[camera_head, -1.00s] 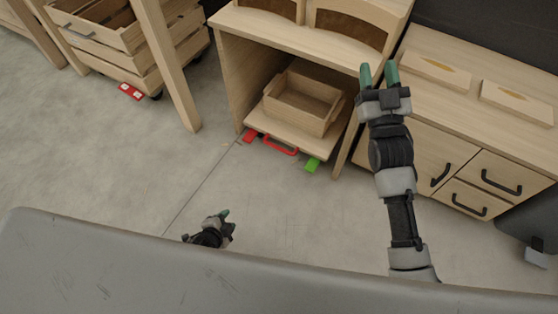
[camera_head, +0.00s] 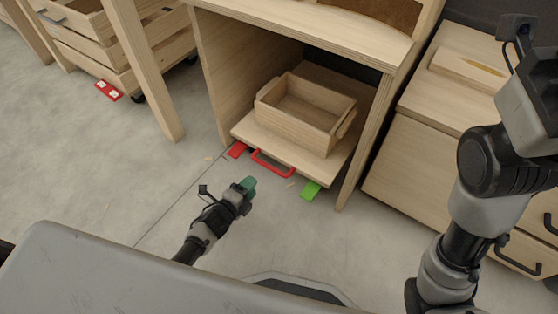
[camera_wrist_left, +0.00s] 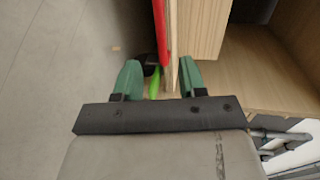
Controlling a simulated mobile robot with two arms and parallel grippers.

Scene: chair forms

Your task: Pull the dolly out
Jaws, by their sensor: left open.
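The dolly (camera_head: 300,157) is a low wooden platform with a red handle (camera_head: 272,163) on its front edge. It sits in the open bay under a wooden bench, and a wooden box (camera_head: 300,112) stands on it. My left gripper (camera_head: 248,187) is open, in front of and a little below the handle. In the left wrist view the green fingers (camera_wrist_left: 159,78) are spread, with the red handle (camera_wrist_left: 160,30) and the board edge running up ahead between them. They do not look closed on it. My right arm rises at the right, with its fingers out of the picture.
The bench's side panels (camera_head: 215,75) flank the bay. A drawer cabinet (camera_head: 415,165) stands right, and a slatted crate (camera_head: 130,60) back left.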

